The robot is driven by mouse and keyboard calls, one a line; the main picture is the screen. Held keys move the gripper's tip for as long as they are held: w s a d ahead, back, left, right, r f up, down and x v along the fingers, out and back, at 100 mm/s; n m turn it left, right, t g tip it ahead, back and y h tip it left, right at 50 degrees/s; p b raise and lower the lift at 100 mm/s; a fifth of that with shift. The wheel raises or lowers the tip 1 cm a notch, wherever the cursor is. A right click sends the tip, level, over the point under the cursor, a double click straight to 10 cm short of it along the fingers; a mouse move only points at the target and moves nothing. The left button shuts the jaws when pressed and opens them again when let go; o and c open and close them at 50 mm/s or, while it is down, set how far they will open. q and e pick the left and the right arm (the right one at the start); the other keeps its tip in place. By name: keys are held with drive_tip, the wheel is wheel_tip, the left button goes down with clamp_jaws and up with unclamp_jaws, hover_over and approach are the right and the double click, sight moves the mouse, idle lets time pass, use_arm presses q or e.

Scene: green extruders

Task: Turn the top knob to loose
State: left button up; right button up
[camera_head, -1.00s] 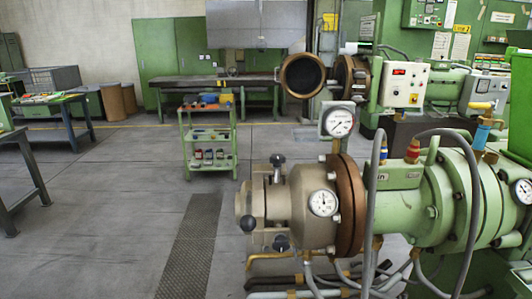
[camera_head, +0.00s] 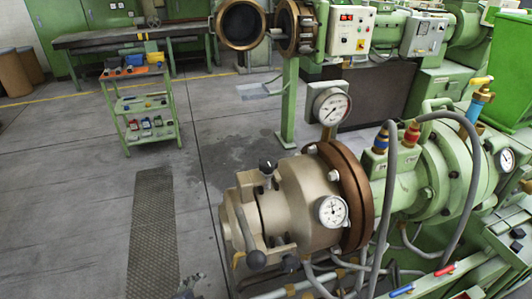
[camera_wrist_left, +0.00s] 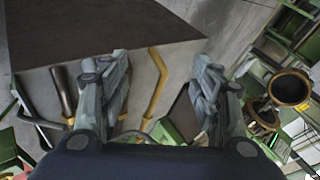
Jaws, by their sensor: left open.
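The green extruder (camera_head: 432,176) has a beige head (camera_head: 295,200) on its left end with a brown flange. The top knob (camera_head: 267,166) is dark, on a short stem above the head. My right gripper is not in view.
Two gauges (camera_head: 331,106) and (camera_head: 332,210) are on the extruder's head end. Grey hoses (camera_head: 380,230) loop in front of the extruder. A green trolley (camera_head: 142,112) stands at the back left. The floor left of the head is clear around a metal grating (camera_head: 153,225).

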use_arm(q)
drive_tip(key=w+d+r+m+t+h+p, duration=0.1)
drive_tip(key=d+r+m+t, duration=0.15)
drive_tip(key=r, duration=0.75)
drive_tip(key=w+d+r+m+t+p, duration=0.1)
drive_tip(key=w+r+m, duration=0.15)
drive_tip(key=r, duration=0.75)
drive_tip(key=m+t+h, duration=0.3)
drive_tip(key=m+h, duration=0.6)
drive_tip(key=m, duration=1.5)
approach(262, 169)
drive_tip(key=shift+w+d+r+g, duration=0.2)
drive_tip(key=shift+w+g, duration=0.05)
drive_tip(key=shift+w, duration=0.55)
drive_tip(key=shift+d+r+m, duration=0.1)
drive_tip(key=shift+m, duration=0.5)
drive_tip(key=shift+w+d+p, duration=0.2)
drive_tip(key=shift+w+p, duration=0.05)
drive_tip(key=shift+p, duration=0.05)
drive_tip(key=p+x, duration=0.3)
drive_tip(key=x, duration=0.6)
drive_tip(key=shift+s, duration=0.1)
drive_tip(key=shift+w+d, duration=0.35)
drive_tip(key=shift+w, duration=0.15)
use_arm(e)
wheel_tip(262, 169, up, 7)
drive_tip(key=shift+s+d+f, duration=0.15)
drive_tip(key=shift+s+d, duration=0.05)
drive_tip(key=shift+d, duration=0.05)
